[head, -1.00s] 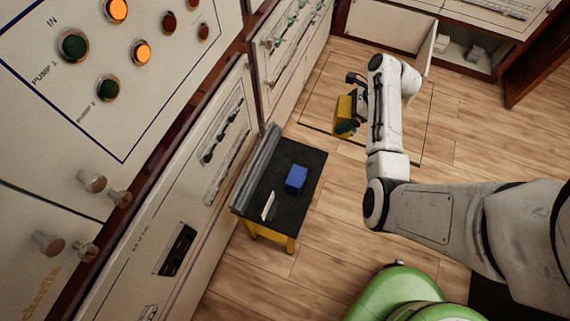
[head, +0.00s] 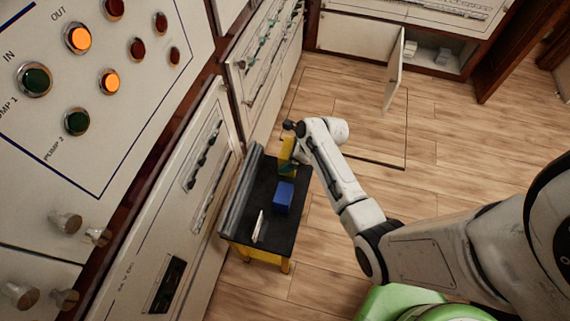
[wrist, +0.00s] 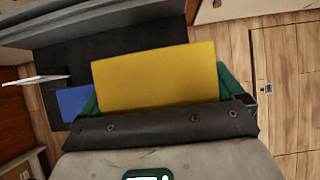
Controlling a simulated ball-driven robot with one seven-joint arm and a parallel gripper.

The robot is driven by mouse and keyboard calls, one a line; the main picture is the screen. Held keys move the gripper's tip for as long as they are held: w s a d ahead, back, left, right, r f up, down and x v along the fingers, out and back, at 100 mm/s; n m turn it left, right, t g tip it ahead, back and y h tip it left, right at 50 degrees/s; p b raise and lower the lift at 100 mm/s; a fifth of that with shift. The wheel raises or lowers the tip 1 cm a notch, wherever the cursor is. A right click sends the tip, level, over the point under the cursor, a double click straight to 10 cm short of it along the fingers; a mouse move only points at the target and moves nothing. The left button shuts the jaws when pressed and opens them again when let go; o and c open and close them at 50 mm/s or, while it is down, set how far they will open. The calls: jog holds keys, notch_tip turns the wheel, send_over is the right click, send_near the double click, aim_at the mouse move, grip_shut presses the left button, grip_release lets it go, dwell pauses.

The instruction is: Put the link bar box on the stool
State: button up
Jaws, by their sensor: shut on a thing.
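The link bar box, a yellow box (head: 286,150), is held in my gripper (head: 287,169) over the far end of the stool (head: 262,193). In the wrist view the yellow box (wrist: 155,75) sits between my green fingers, which are shut on it. The stool has a black top and yellow legs. The box appears above the top; I cannot tell whether it touches it. My gripper hides the box's lower part in the head view.
A blue box (head: 284,197) and a thin white item (head: 259,226) stand on the stool, nearer than the held box. Panelled cabinets (head: 180,200) run along the stool's left side. A cabinet door (head: 396,70) stands open at the back. Wooden floor (head: 350,110) is clear behind.

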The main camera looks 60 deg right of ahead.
jog(key=shift+w+a+f, duration=0.25)
jog(key=shift+a+f, duration=0.1)
jog(key=shift+f, duration=0.2)
jog(key=shift+w+a+f+b, duration=0.15)
jog(key=shift+f+b, duration=0.1)
jog(key=shift+f, duration=0.65)
jog(key=shift+a+f+b, duration=0.1)
jog(key=shift+f+b, duration=0.15)
jog(key=shift+f, duration=0.65)
jog(key=shift+f, duration=0.1)
jog(key=o, duration=0.9)
jog(key=p+v, duration=0.3)
jog(key=v, duration=0.9)
jog(key=s+a+r+n+g+h, duration=0.1)
jog(key=s+a+r+n, duration=0.4)
jog(key=n, duration=1.1)
jog(key=s+a+r+n+g+h, duration=0.1)
jog(key=s+a+r+n+g, duration=0.3)
jog(key=s+a+n, duration=0.5)
jog(key=a+r+n, duration=0.1)
jog(key=n, duration=0.5)
jog(key=shift+a+n, duration=0.4)
